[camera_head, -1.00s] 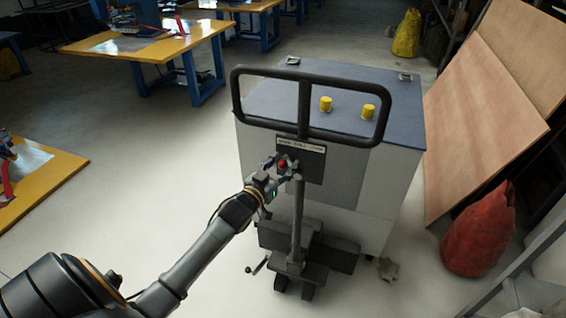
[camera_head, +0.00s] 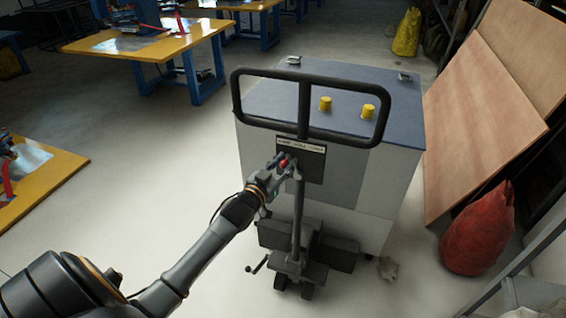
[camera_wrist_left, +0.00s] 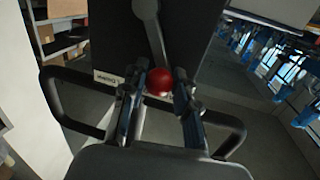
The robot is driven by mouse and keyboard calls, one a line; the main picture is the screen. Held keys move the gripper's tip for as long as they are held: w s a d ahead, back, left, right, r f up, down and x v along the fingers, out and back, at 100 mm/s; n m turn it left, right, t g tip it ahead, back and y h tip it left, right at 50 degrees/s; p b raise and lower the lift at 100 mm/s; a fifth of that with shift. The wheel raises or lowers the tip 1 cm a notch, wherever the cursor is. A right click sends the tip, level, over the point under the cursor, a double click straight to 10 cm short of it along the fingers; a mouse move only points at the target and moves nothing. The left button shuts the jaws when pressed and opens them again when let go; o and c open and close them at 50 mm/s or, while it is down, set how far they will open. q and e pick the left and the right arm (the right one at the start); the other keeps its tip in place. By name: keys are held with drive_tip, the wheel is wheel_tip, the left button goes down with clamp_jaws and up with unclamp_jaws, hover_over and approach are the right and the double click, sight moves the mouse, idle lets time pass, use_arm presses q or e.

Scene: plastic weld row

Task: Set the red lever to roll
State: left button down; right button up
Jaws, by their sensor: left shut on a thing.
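The red lever's round knob (camera_head: 285,163) sits on the front of the cart's handle column, just below a white label strip (camera_head: 301,145) whose words are too small to read here. My left gripper (camera_head: 283,165) is at the knob and shut on it. In the left wrist view the red knob (camera_wrist_left: 159,82) lies between the two fingers, with its grey lever arm (camera_wrist_left: 152,30) running up from it. Part of the label (camera_wrist_left: 108,78) shows beside a finger. My right gripper is not in view.
A black loop handle (camera_head: 310,134) rises above the lever. Behind it stands a grey cabinet (camera_head: 385,170) with two yellow knobs (camera_head: 326,103) on top. A red sack (camera_head: 478,230) and leaning boards (camera_head: 480,130) are at the right.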

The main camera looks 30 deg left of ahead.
use_arm(q)
drive_tip(key=shift+d+r+m+p, duration=0.3)
drive_tip(key=shift+d+m+p, duration=0.1)
drive_tip(key=shift+m+p, duration=0.2)
drive_tip(key=shift+w+d+r+m+g+p, duration=0.1)
drive_tip(key=shift+d+m+g+p, duration=0.05)
drive_tip(key=shift+d+m+p, duration=0.3)
drive_tip(key=shift+w+d+r+m+g+p, duration=0.1)
drive_tip(key=shift+d+m+g+p, duration=0.1)
drive_tip(key=shift+m, duration=0.35)
drive_tip(key=shift+w+d+f+m+p, duration=0.1)
drive_tip(key=shift+d+m+p, duration=0.2)
drive_tip(key=shift+m, duration=0.25)
drive_tip(key=shift+w+d+f+m+p, duration=0.1)
drive_tip(key=shift+d+m+p, duration=0.1)
drive_tip(key=shift+d+m, duration=0.25)
drive_tip(key=c, duration=1.1)
unclamp_jaws()
drive_tip(key=shift+a, duration=0.1)
drive_tip(key=shift+o, duration=0.2)
drive_tip(key=s+r, duration=0.1)
drive_tip(key=s, duration=1.1)
drive_tip(key=shift+d+r, duration=0.2)
drive_tip(key=shift+d, duration=0.25)
drive_tip(key=shift+f, duration=0.1)
